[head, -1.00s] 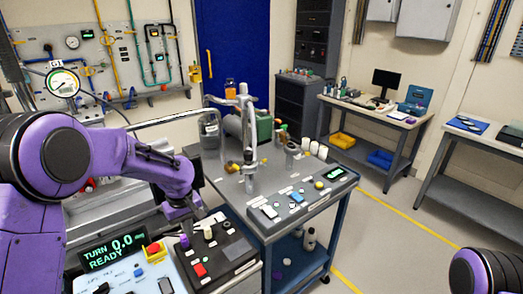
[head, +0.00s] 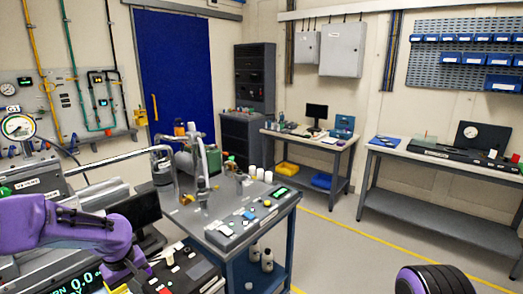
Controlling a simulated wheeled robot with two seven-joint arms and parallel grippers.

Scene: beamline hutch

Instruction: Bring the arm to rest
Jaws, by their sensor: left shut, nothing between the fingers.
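My left arm, purple with dark joints, comes in from the left edge and bends down at the wrist. My left gripper (head: 139,278) is low in the picture, pointing down beside the dark control box (head: 190,272) with its coloured buttons. It is shut and I see nothing held in it; the fingertips are small and partly hidden. Of my right arm only a purple and black rounded part shows at the bottom right. My right gripper is out of the picture.
A grey-topped cart (head: 222,222) with a pump-like fixture, small parts and a panel stands right of the gripper. A black monitor (head: 140,212) is close behind the wrist. A metal bench (head: 420,200) stands at the right. The floor (head: 340,250) between is clear.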

